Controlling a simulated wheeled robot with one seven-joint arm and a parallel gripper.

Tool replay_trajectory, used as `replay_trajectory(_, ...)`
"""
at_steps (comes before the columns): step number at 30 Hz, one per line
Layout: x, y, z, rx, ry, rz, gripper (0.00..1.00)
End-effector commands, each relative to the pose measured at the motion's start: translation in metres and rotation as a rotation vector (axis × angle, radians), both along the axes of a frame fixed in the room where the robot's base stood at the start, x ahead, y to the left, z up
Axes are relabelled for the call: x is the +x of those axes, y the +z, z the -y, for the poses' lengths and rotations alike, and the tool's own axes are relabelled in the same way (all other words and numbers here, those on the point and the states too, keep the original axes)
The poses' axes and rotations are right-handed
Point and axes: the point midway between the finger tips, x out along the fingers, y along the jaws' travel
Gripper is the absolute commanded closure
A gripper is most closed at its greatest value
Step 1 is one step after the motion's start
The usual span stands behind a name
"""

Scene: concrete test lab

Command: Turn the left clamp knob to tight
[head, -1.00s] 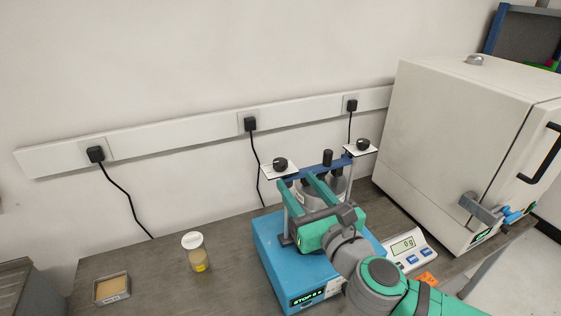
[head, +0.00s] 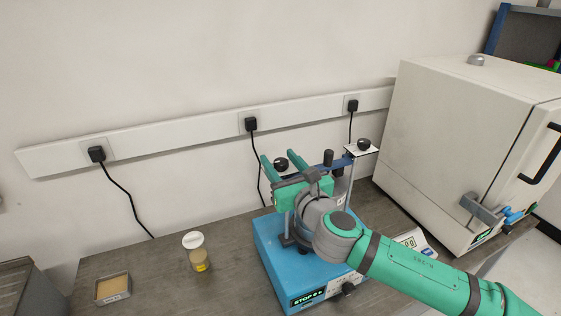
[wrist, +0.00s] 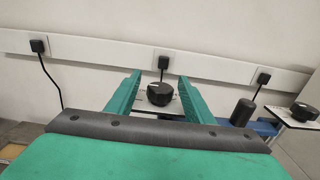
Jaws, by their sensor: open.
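The left clamp knob (head: 281,164) is a round black knob on a small white plate with dark marks. It stands at the left end of the blue crossbar (head: 327,163) above the blue machine (head: 267,245). My gripper (head: 280,158) is open, with its green fingers either side of the knob in the head view. In the wrist view the knob (wrist: 160,94) shows between the two fingers (wrist: 160,85), apart from both. The right clamp knob (head: 364,144) sits on its own white plate at the bar's other end. My gripper hides much of the left plate.
A black post knob (head: 328,157) stands on the crossbar between the clamp knobs. A scale (head: 414,240) is partly behind my arm. A large white oven (head: 460,130) stands at right. A lidded jar (head: 197,252) and a small tray (head: 113,289) are at left, with bare bench between.

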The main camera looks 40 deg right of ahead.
Motion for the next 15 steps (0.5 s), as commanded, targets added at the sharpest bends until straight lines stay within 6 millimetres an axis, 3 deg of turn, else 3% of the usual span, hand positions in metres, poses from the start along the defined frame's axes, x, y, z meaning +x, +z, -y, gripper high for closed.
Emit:
replay_trajectory(3,-0.0007,-0.0001,0.0014,0.000,-0.002,0.000,0.52)
replay_trajectory(9,-0.0009,-0.0001,0.0014,0.000,-0.002,0.000,0.94)
replay_trajectory(15,-0.0008,-0.0001,0.0011,0.000,-0.008,0.000,0.94)
